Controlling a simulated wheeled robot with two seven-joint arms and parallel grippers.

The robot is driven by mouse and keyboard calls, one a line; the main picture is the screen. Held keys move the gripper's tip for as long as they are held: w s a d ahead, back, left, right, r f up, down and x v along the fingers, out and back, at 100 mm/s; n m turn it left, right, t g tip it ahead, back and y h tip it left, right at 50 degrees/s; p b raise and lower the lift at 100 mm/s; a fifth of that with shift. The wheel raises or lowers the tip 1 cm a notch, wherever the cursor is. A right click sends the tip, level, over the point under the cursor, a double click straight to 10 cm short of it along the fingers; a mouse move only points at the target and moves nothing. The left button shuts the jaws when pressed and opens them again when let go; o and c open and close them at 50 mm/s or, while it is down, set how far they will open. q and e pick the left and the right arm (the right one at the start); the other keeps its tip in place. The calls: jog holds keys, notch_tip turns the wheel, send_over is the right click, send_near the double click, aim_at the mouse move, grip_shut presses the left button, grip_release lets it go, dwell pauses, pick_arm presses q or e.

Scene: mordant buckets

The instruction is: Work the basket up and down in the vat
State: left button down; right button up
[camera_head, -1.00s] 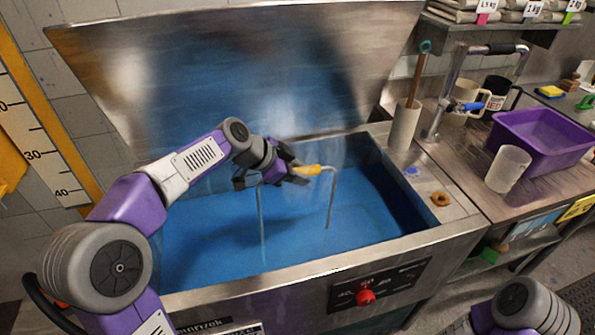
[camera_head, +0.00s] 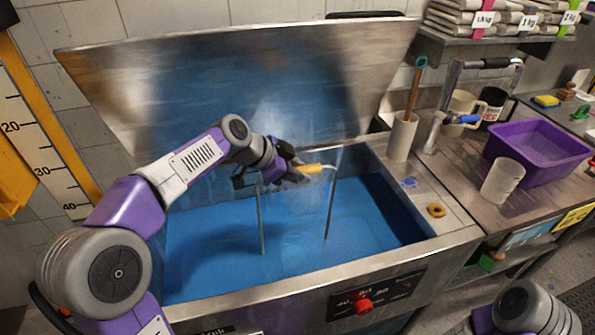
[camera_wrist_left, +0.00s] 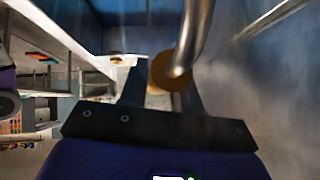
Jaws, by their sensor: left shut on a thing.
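The steel vat (camera_head: 440,247) is filled with blue liquid (camera_head: 290,222). The basket shows only as its bent-rod handle (camera_head: 330,207), whose two thin legs go down into the liquid; the basket body is hidden below the surface. My right gripper is out of view.
The raised steel lid (camera_head: 250,85) stands behind the vat. On the right are a holder with a wooden-handled tool (camera_head: 402,135), a tap (camera_head: 445,100), a purple tub (camera_head: 540,150) and a translucent beaker (camera_head: 503,180). A red knob (camera_head: 363,306) is on the vat front.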

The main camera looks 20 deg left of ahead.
pick_arm(q)
jog(key=shift+f+b, duration=1.35)
jog(key=shift+f, duration=0.9)
jog(key=shift+r+p, duration=1.8)
jog(key=shift+r, duration=0.8)
jog(key=shift+f+b, duration=1.8)
jog(key=shift+f, duration=0.75)
notch_tip(320, 180, up, 15)
jog(key=p, duration=1.1)
